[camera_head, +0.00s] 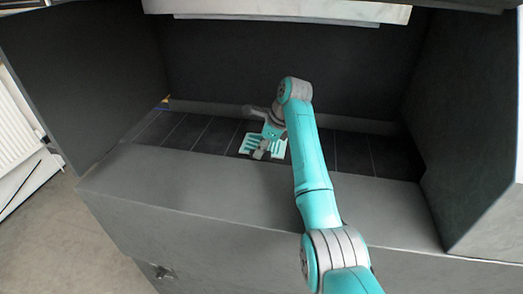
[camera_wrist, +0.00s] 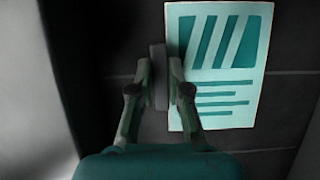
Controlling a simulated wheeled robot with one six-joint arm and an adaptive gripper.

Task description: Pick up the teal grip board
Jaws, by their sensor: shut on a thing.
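The teal grip board (camera_wrist: 257,72) is a flat white-and-teal panel with slanted stripes and bars, right of centre in the wrist view. A narrow grey piece (camera_wrist: 159,95) stands along its left edge. My gripper (camera_wrist: 161,72) is shut on this grey piece, which appears to be the board's grip; its join to the board is hard to see. In the head view the board (camera_head: 278,149) is on or just above the dark tiled floor of the grey recess, partly hidden by my gripper (camera_head: 262,150). I cannot tell whether it is clear of the floor.
The recess has dark side walls (camera_head: 85,75) and a raised grey front ledge (camera_head: 190,185). A pale panel (camera_head: 290,10) hangs above. Bare tiles (camera_head: 355,153) lie to the right.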

